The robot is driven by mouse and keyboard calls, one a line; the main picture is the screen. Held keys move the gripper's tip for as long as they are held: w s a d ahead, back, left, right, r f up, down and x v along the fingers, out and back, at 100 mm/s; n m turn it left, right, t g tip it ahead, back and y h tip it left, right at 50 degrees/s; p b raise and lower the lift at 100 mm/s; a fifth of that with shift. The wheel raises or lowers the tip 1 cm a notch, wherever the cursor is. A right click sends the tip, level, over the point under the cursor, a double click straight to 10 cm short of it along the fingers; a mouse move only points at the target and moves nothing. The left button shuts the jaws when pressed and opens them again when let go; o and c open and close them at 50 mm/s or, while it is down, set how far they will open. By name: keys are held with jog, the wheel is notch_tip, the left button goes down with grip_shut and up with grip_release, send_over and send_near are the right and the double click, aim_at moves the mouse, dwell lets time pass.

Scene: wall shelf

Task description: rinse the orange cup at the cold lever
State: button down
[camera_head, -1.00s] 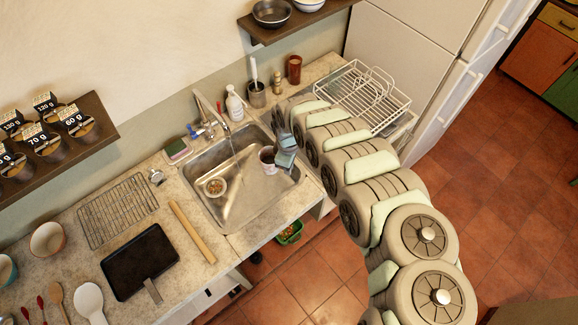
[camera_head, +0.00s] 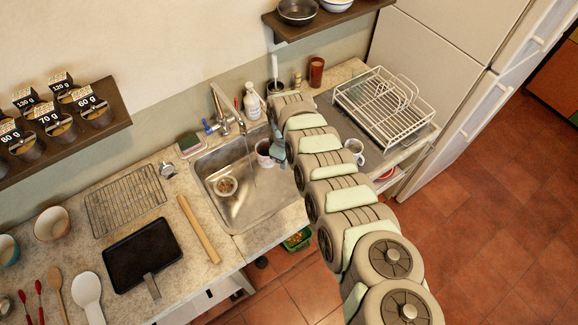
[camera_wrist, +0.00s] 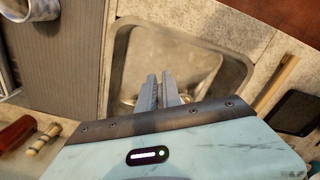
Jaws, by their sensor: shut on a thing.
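A small pale pinkish cup (camera_head: 264,149) with a dark inside is held upright or nearly so over the right part of the sink (camera_head: 236,221); I see no clear orange on it. My gripper (camera_head: 276,149) is shut on its right side. In the wrist view my gripper's fingers (camera_wrist: 160,90) point down into the sink and the cup is mostly hidden. The tap (camera_head: 222,103) has a blue lever (camera_head: 211,128) at its left and a red part at its right. A thin water stream (camera_head: 249,160) falls just left of the cup, seemingly outside it.
A small round bowl or strainer (camera_head: 226,186) lies in the sink. A soap bottle (camera_head: 253,104) and brush holder stand behind. A white dish rack (camera_head: 384,112) and a white mug (camera_head: 355,148) are at the right. A sponge (camera_head: 190,145) sits left of the tap.

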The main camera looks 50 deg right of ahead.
jog(key=shift+w+a+f+b, duration=0.1)
jog(key=shift+w+f+b, duration=0.15)
jog(key=shift+w+b, duration=1.1)
jog(key=shift+w+a+f+b, duration=0.1)
jog(key=shift+w+f+b, duration=0.15)
jog(key=shift+b, duration=2.05)
jog(key=shift+w+f+b, duration=0.25)
jog(key=shift+w+b, duration=0.55)
jog(key=shift+b, duration=1.05)
jog(key=shift+w+b, duration=0.1)
jog(key=shift+b, duration=0.35)
jog(key=shift+w+b, duration=0.25)
jog(key=shift+b, duration=0.5)
jog(key=shift+w+b, duration=0.3)
jog(key=shift+b, duration=0.65)
jog(key=shift+w, duration=0.1)
jog(key=shift+w+a+r+b, duration=0.1)
jog(key=shift+b, duration=0.25)
jog(key=shift+d+b, duration=0.5)
jog(key=shift+b, duration=1.55)
jog(key=shift+b, duration=0.5)
jog(key=shift+d, duration=0.1)
